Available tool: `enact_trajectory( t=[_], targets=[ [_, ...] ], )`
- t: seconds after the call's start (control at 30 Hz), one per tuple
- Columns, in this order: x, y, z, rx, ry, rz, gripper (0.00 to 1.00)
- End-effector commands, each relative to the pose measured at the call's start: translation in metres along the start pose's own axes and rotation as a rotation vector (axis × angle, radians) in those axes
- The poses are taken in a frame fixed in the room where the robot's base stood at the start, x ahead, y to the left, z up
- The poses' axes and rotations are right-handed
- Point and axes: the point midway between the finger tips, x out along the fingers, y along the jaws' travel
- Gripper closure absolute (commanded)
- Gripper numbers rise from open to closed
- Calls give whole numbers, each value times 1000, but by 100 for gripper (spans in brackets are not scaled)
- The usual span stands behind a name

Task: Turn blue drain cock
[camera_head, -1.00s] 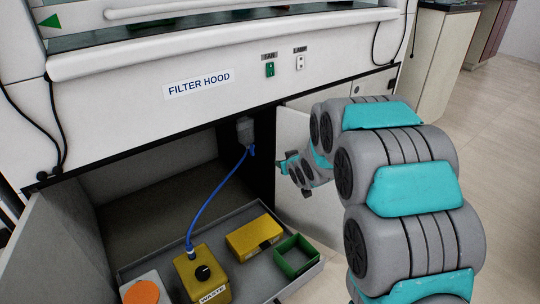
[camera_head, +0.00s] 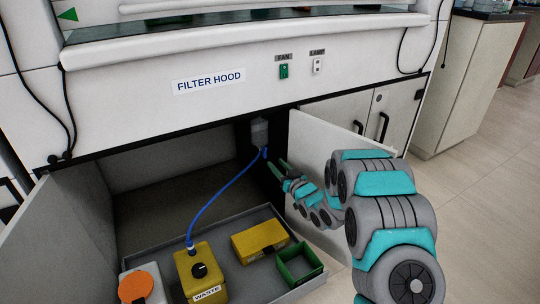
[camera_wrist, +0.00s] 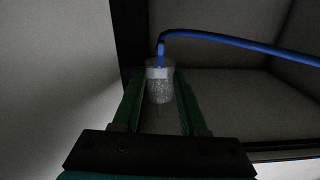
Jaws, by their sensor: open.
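A grey drain fitting (camera_head: 259,132) hangs under the hood at the right side of the cabinet opening. A small blue part (camera_head: 265,153), where the blue hose begins, is at its lower end; I cannot clearly tell the cock from the hose end. My gripper (camera_head: 277,164) is open just below and right of it, its green fingers pointing at it. In the wrist view my gripper (camera_wrist: 160,80) frames the pale, clear-looking fitting (camera_wrist: 159,88) between its fingertips, with the blue part (camera_wrist: 161,48) beyond them. I cannot tell whether anything touches.
The blue hose (camera_head: 220,190) runs down to a yellow waste can (camera_head: 190,267). A grey tray (camera_head: 230,285) also holds a yellow box (camera_head: 258,240), a green open box (camera_head: 300,265) and an orange-capped container (camera_head: 136,287). An open white door (camera_head: 320,140) stands beside my arm.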

Motion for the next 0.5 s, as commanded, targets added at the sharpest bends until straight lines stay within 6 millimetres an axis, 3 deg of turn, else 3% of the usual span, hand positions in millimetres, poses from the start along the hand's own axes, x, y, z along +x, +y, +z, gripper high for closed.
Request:
enact_trajectory(
  t=[0.5],
  targets=[
    [60,-1,0,-1,1,-1,57]
  ],
)
